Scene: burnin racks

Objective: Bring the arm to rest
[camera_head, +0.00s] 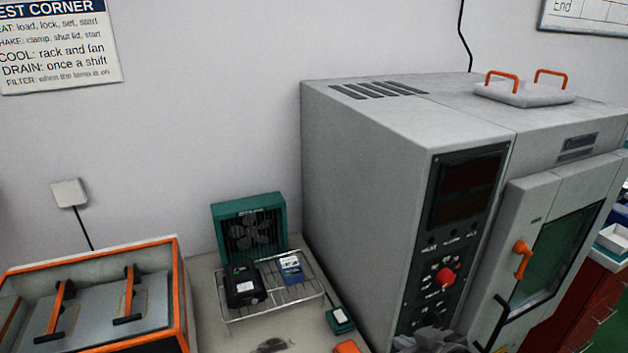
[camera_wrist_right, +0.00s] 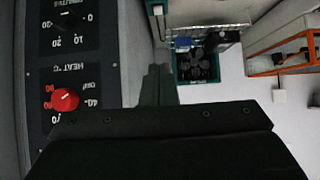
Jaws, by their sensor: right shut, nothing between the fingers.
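My right gripper (camera_head: 432,339) shows at the bottom edge of the head view, in front of the lower control panel of the big grey oven-like chamber (camera_head: 360,150). Only its top part is in the picture. In the right wrist view its fingers (camera_wrist_right: 158,84) are together with nothing between them. There the chamber's panel with a red heat knob (camera_wrist_right: 64,100) lies to the left of the fingers, apart from them. My left gripper is in neither view.
A wire rack (camera_head: 290,294) holds a black block (camera_head: 243,284) and a blue-and-white block (camera_head: 290,269) before a teal fan (camera_head: 248,226). An orange-rimmed box (camera_head: 100,259) stands left. The chamber door (camera_head: 545,250) has an orange handle (camera_head: 522,259). A tray (camera_head: 525,95) lies on top.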

